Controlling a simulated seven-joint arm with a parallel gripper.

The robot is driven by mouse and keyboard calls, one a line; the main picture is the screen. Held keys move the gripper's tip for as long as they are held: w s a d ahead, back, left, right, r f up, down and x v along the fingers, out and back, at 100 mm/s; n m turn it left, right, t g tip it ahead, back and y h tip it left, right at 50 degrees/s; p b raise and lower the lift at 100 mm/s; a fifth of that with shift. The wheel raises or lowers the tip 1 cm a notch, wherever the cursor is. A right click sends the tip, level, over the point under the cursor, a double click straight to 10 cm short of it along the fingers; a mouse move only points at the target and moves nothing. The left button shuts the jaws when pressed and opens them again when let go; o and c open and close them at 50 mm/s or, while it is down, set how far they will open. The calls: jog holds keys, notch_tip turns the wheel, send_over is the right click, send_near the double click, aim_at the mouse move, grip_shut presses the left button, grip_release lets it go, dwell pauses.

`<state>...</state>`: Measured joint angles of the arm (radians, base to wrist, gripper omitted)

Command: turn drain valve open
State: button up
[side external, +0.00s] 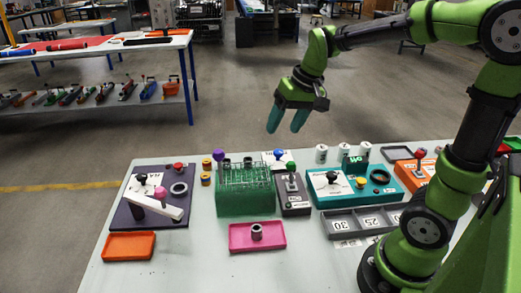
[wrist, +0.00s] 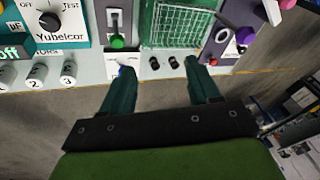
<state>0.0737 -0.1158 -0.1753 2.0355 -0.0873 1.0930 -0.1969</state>
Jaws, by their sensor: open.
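No control has a label I can read as the drain valve. A blue-knobbed control (side external: 278,153) on a white plate stands at the table's back edge, right of the green rack; its blue part shows in the wrist view (wrist: 122,65) beside a fingertip, partly hidden. A green-knobbed lever (side external: 291,168) sits on a dark panel in front of it. A pink ball (side external: 160,192) and a white bar (side external: 155,206) are on the dark purple panel at left. My gripper (side external: 286,120) is open and empty, fingers pointing down, above the back edge; it also shows in the wrist view (wrist: 158,68).
A green tube rack (side external: 245,198) stands mid-table. A teal panel (side external: 340,198) with a black knob is to its right, near white numbered cylinders (side external: 321,153). An orange tray (side external: 129,246) and a pink tray (side external: 257,243) lie in front. The air around my gripper is clear.

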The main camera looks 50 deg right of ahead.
aim_at(278, 151)
jog(key=w+d+f+n+g+h, duration=0.15)
jog(key=w+d+n+g, duration=0.3)
jog(key=w+d, duration=0.75)
jog(key=shift+n+t, duration=0.35)
jog(key=f, duration=1.1)
jog(key=s+d+f, duration=0.1)
jog(key=f, duration=0.5)
jog(key=shift+s+d, duration=0.1)
jog(key=c, duration=1)
jog(key=shift+c, duration=0.2)
